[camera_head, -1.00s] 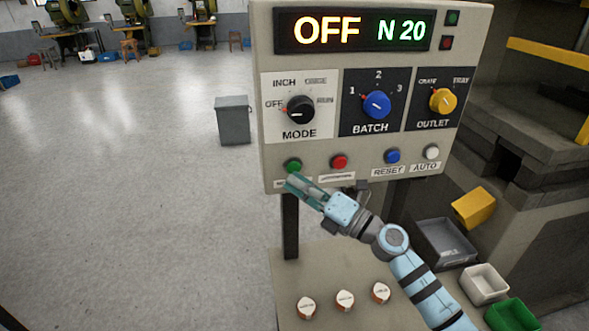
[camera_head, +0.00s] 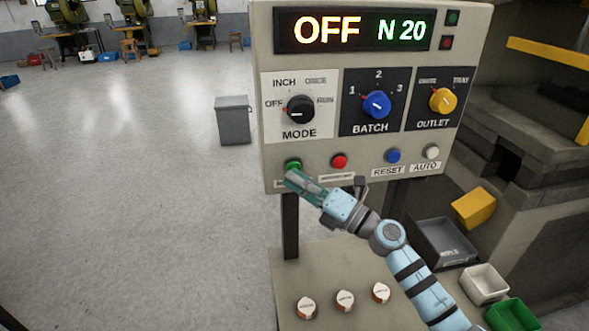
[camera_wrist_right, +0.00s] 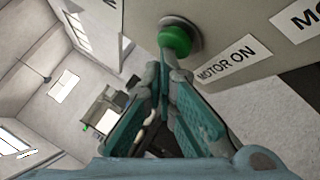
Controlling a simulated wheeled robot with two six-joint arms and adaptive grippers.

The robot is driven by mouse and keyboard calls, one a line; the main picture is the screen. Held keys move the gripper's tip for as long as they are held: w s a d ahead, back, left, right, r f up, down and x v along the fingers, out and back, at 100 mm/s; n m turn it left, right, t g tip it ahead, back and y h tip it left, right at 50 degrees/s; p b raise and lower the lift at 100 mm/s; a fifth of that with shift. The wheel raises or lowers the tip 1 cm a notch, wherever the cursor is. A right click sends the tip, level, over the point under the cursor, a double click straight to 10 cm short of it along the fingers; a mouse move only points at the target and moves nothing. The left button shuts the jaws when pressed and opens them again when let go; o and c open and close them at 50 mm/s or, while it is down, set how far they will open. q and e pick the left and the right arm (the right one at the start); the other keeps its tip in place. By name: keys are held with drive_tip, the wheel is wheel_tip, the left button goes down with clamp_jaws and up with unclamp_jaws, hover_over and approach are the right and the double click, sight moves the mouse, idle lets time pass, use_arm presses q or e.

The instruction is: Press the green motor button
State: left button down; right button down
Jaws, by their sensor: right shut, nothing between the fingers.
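The green motor button (camera_head: 293,165) sits at the lower left of the grey control panel (camera_head: 265,150). In the right wrist view the green button (camera_wrist_right: 175,40) is a domed cap in a grey collar, beside a "MOTOR ON" label (camera_wrist_right: 227,60). My right gripper (camera_head: 291,178) is shut and empty, just below the button in the head view. In the right wrist view its closed fingertips (camera_wrist_right: 161,68) are at the button's lower edge; I cannot tell whether they touch. The display (camera_head: 355,30) reads "OFF N 20". My left gripper is not in view.
A red button (camera_head: 339,161), blue reset button (camera_head: 392,156) and white auto button (camera_head: 431,152) are in the same row. Mode (camera_head: 300,110), batch (camera_head: 376,104) and outlet (camera_head: 442,101) knobs are above. Three round-topped pieces (camera_head: 345,299) stand on the surface below.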

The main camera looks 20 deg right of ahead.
drive_tip(key=shift+w+d, duration=0.1)
drive_tip(key=shift+w, duration=0.15)
idle(0.6)
drive_tip(key=shift+s+a+p, duration=0.25)
drive_tip(key=shift+s+p, duration=0.05)
drive_tip(key=shift+s, duration=0.6)
drive_tip(key=s, duration=0.2)
drive_tip(key=s+a, duration=0.1)
drive_tip(key=s, duration=0.1)
drive_tip(key=shift+s+a+p, duration=0.1)
drive_tip(key=shift+s+p, duration=0.25)
drive_tip(key=shift+s, duration=0.05)
idle(0.4)
